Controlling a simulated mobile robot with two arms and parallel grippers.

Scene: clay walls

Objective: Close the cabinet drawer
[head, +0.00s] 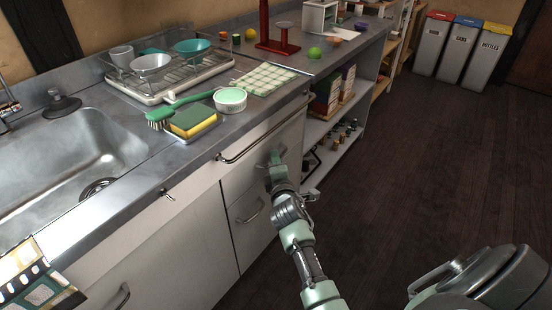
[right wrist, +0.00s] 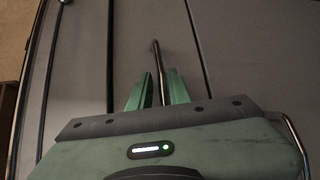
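The cabinet drawer (head: 240,178) is in the pale cabinet front under the counter, right of the sink. My right gripper (head: 276,162) is at this drawer front and hides part of it. In the right wrist view, the thin metal drawer handle (right wrist: 156,58) runs between the two green fingers of my right gripper (right wrist: 160,88). How far the drawer stands out is hard to tell. My left gripper is not in view.
A long rail (head: 262,136) runs along the counter edge above the drawer. A lower drawer handle (head: 250,212) juts out below. Open shelves (head: 345,120) stand to the right. The dark floor (head: 430,170) is clear before the cabinets. A sponge (head: 194,121) and bowl (head: 230,100) sit on the counter.

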